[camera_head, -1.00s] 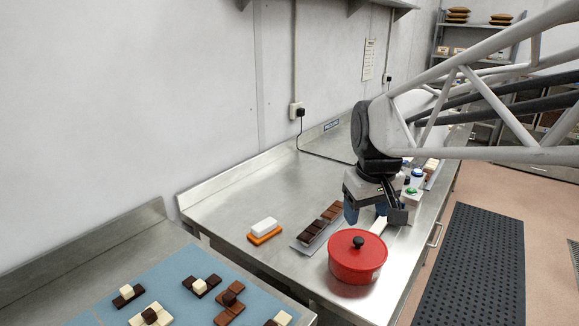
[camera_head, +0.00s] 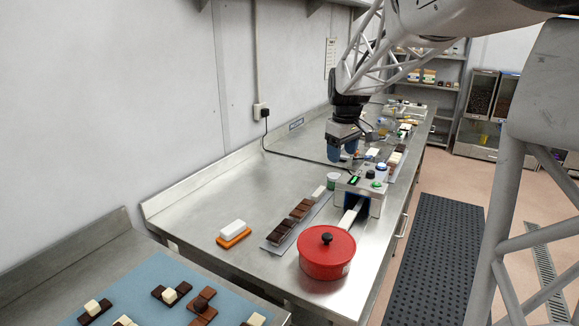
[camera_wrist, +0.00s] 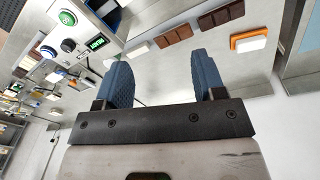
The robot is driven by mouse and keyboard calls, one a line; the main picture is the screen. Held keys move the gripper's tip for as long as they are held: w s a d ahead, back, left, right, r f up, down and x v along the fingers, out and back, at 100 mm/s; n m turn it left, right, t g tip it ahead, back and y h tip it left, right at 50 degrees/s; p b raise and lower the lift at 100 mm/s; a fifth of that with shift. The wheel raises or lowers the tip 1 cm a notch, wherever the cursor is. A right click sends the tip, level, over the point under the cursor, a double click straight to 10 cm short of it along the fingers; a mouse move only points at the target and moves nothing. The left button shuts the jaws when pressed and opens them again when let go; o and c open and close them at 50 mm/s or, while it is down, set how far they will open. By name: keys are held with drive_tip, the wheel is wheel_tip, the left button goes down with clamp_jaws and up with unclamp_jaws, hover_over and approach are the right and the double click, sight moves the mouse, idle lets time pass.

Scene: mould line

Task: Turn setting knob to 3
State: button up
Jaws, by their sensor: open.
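The white control box (camera_head: 375,206) stands on the steel bench behind the red pot. A small dark round knob (camera_head: 370,174) is on its top beside a lit green display (camera_head: 353,181); I cannot read the knob's setting. In the wrist view the black knob (camera_wrist: 68,45) lies between a green button (camera_wrist: 68,18) and the display (camera_wrist: 97,43), left of my fingers. My gripper (camera_head: 342,150) is open and empty, with blue fingers pointing down. In the head picture it is above and slightly left of the box, apart from the knob. The wrist view shows both fingers spread (camera_wrist: 160,62).
A red lidded pot (camera_head: 327,257) stands in front of the box. A tray with chocolate bars (camera_head: 283,236) and an orange-and-white block (camera_head: 233,233) lie to the left. More buttons and items line the bench behind.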

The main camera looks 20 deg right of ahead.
drive_tip(key=w+d+f+n, duration=0.2)
drive_tip(key=w+d+f, duration=0.2)
drive_tip(key=w+d, duration=0.75)
drive_tip(key=n+g, duration=0.1)
drive_tip(key=n, duration=0.1)
hover_over(371, 171)
drive_tip(key=f, duration=0.8)
drive_tip(key=shift+s+a, duration=0.2)
drive_tip(key=shift+d+f, duration=0.1)
drive_tip(key=shift+f, duration=0.05)
drive_tip(key=shift+f, duration=0.1)
drive_tip(key=shift+f, duration=3.8)
drive_tip(key=c, duration=0.9)
